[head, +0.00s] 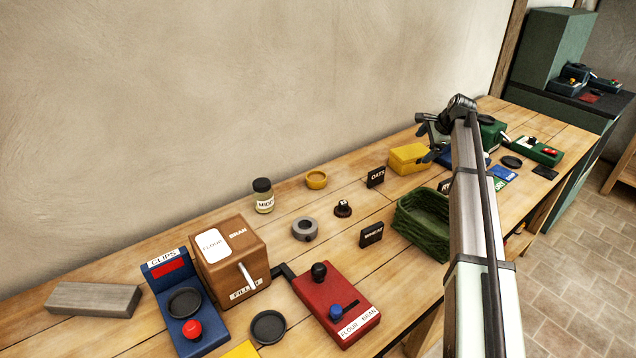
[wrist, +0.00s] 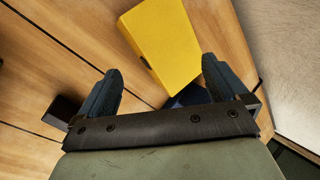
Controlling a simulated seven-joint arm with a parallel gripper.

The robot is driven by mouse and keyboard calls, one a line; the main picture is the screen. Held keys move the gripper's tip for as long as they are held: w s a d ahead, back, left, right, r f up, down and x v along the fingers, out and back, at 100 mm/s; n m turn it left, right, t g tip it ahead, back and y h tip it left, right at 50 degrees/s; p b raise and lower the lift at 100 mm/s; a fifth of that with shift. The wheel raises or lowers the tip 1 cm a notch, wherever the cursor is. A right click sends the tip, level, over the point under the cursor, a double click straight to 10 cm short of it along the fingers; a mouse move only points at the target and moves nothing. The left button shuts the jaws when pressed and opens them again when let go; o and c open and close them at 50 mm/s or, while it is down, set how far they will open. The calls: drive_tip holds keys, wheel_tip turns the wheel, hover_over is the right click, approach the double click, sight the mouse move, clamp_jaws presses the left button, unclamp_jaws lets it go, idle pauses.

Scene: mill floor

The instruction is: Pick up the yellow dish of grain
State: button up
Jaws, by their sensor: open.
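The small round yellow dish (head: 316,179) stands upright on the wooden bench near the wall in the head view. Its rim shows, but it is too small to tell what is inside. My gripper (wrist: 161,68) is open, with its two dark fingers spread and nothing held between them. In the head view my arm reaches far along the bench, and its end is near the yellow box (head: 409,158), well to the right of the dish. The wrist view shows that yellow box (wrist: 160,45) beyond the fingertips, and does not show the dish.
A jar (head: 263,196) stands left of the dish. A grey ring (head: 305,229), a dark-topped knob (head: 342,208) and the OATS sign (head: 376,177) are nearby. A green basket (head: 424,221) stands by my arm. The wall (head: 220,90) runs close behind the dish.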

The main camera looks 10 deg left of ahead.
drive_tip(key=s+a+r+n+g+h, duration=0.1)
drive_tip(key=s+a+g, duration=0.1)
drive_tip(key=a, duration=0.8)
drive_tip(key=s+a+r+g, duration=0.1)
drive_tip(key=a, duration=1)
wheel_tip(320, 180, up, 2)
drive_tip(key=g+h, duration=0.2)
drive_tip(key=h, duration=0.1)
hover_over(316, 176)
drive_tip(key=s, duration=0.2)
drive_tip(key=shift+n, duration=0.4)
drive_tip(key=f, duration=0.8)
drive_tip(key=shift+s+d+f, duration=0.1)
drive_tip(key=shift+d+f, duration=0.05)
drive_tip(key=shift+d, duration=0.15)
drive_tip(key=shift+s+f, duration=0.2)
drive_tip(key=shift+f, duration=1.1)
drive_tip(key=shift+s+f, duration=0.2)
drive_tip(key=shift+f, duration=1.05)
drive_tip(key=c, duration=1.1)
